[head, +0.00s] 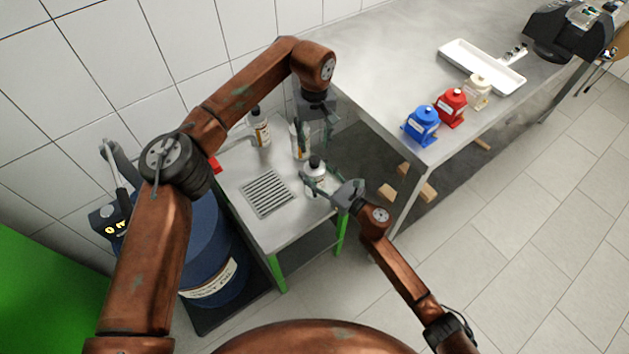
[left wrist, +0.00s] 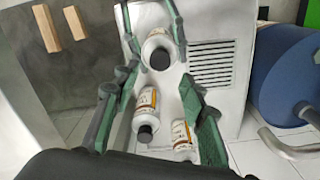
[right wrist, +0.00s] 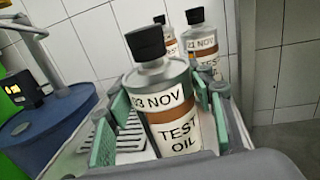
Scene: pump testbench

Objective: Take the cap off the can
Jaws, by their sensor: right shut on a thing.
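A test oil can (head: 315,176) with a black cap (head: 315,161) stands upright at the right side of the small metal table. My right gripper (head: 322,187) is shut around this can's body. In the right wrist view the can (right wrist: 170,115) sits between the green finger pads, its black cap (right wrist: 146,42) on top. My left gripper (head: 314,128) is above and behind it, pointing down, fingers apart. In the left wrist view the held can (left wrist: 160,45) shows toward the fingertips, the cap seen from above. No contact between left fingers and cap is clear.
Two more capped cans (head: 261,130) (head: 299,142) stand behind near the wall. A drain grille (head: 267,193) lies left of the held can. A blue drum (head: 212,250) stands left of the table. A workbench (head: 385,75) with blue, red and cream containers is at right.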

